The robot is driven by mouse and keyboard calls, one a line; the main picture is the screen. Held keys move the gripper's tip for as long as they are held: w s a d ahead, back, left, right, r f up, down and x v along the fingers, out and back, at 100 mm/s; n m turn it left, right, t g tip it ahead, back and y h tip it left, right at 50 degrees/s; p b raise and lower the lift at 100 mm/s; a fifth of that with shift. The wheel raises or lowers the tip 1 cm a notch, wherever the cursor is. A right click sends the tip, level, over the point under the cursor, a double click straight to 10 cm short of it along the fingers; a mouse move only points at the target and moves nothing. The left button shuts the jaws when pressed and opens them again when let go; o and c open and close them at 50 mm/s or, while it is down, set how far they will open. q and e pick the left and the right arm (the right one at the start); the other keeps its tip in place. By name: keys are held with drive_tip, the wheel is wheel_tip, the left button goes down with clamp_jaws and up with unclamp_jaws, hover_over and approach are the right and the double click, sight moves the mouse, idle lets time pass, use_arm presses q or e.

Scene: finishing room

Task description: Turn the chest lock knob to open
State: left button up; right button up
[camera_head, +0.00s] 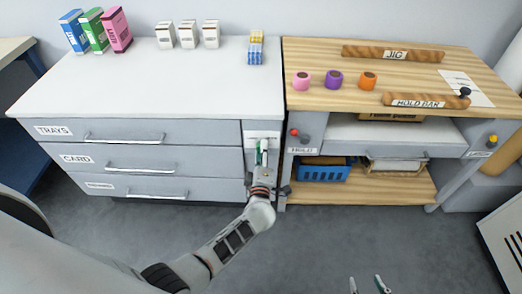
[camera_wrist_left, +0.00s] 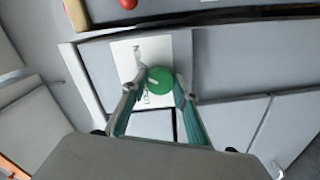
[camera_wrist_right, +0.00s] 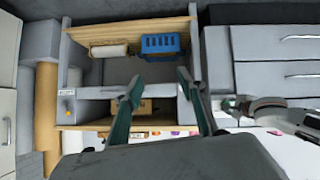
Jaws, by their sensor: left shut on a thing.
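The green lock knob (camera_wrist_left: 160,80) sits on a white label plate (camera_wrist_left: 124,56) in the left wrist view, with a pale mark on its face. The plate (camera_head: 263,134) also shows in the head view on the narrow panel right of the drawers. My left gripper (camera_head: 262,148) is at this plate, its fingers on either side of the knob and shut on it. The plate's lettering is partly hidden by the fingers. My right gripper (camera_head: 369,284) is open and empty, low over the floor at the bottom of the head view.
The white-topped chest (camera_head: 150,95) has several drawers with bar handles and carries boxes. To its right, a wooden bench (camera_head: 330,58) bears knobs and bars, with a red button (camera_head: 294,132) near my left gripper. A blue basket (camera_head: 322,172) is on its shelf.

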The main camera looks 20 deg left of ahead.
use_arm(q)
drive_tip(key=shift+m, duration=0.7)
drive_tip(key=o, duration=1.1)
drive_tip(key=v, duration=0.7)
drive_tip(key=shift+s, duration=0.3)
drive_tip(key=shift+d+m+p, duration=0.1)
drive_tip(key=shift+m+p, duration=0.2)
